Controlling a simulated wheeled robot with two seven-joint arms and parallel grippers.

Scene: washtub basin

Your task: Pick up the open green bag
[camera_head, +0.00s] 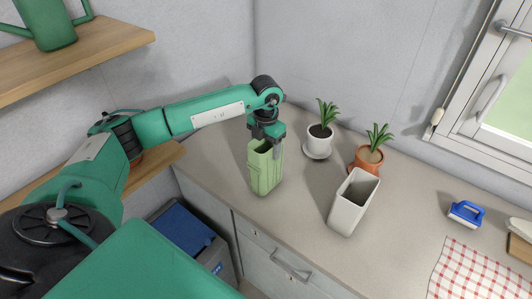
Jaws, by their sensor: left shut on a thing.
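The open green bag (265,174) is a tall, light green container with an open top. It is upright at the left part of the grey countertop, near the front edge. My left gripper (266,144) points down at its top rim and is shut on it. The fingertips are partly hidden at the rim. I cannot tell whether the bag's bottom touches the counter. My right gripper is not in view.
A white open container (344,217) stands to the right. Behind are a white-potted plant (320,140) and a terracotta-potted plant (369,158). A blue brush (466,213) and checked cloth (475,274) lie at right. A wooden shelf (90,52) is at upper left.

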